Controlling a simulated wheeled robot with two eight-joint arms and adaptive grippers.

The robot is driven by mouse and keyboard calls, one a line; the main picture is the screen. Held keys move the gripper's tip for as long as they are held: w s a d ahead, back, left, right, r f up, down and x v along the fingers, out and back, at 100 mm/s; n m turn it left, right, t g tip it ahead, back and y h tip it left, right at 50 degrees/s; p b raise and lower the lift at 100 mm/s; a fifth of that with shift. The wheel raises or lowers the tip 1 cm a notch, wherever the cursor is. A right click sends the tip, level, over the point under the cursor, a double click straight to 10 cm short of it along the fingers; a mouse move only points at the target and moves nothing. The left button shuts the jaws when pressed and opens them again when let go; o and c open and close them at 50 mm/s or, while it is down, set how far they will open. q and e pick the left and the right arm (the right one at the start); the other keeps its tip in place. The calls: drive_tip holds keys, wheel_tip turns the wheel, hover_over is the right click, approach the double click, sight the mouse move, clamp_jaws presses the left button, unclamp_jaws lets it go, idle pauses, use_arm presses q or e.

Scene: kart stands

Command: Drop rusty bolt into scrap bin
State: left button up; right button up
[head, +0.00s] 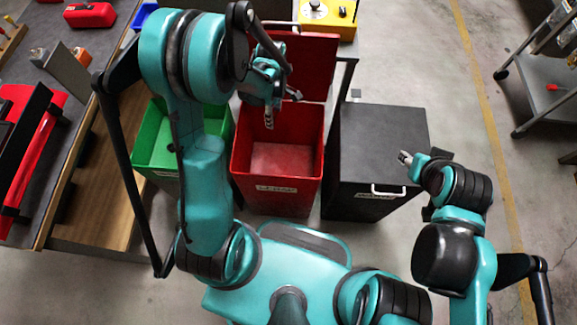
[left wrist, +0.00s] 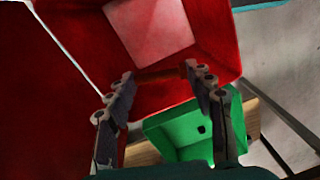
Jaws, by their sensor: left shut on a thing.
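The red scrap bin (head: 277,188) stands open in the middle of the head view, with a pale label on its front and its lid raised behind. My left gripper (head: 284,100) is over the back part of the bin's opening. In the left wrist view, my left gripper (left wrist: 160,78) is shut on the rusty bolt (left wrist: 160,73), a thin brown bar lying across between the fingertips. The bin's red inside (left wrist: 100,38) is behind it. The bolt is too small to make out in the head view.
A green bin (head: 158,150) stands left of the red one, and a closed black bin (head: 380,140) with a white handle stands to its right. A workbench (head: 60,170) with red tools is at the left. A grey cart (head: 550,90) is at the far right.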

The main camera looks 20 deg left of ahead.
use_arm(q)
drive_tip(key=shift+f+n, duration=0.3)
drive_tip(key=shift+n, duration=0.1)
wheel_tip(320, 180, down, 6)
drive_tip(key=b, duration=0.4)
drive_tip(key=shift+a+r, duration=0.1)
drive_tip(key=shift+r, duration=0.15)
drive_tip(key=o, duration=1.2)
drive_tip(key=shift+r, duration=0.1)
drive_tip(key=r, duration=1.2)
drive_tip(key=shift+w, duration=0.35)
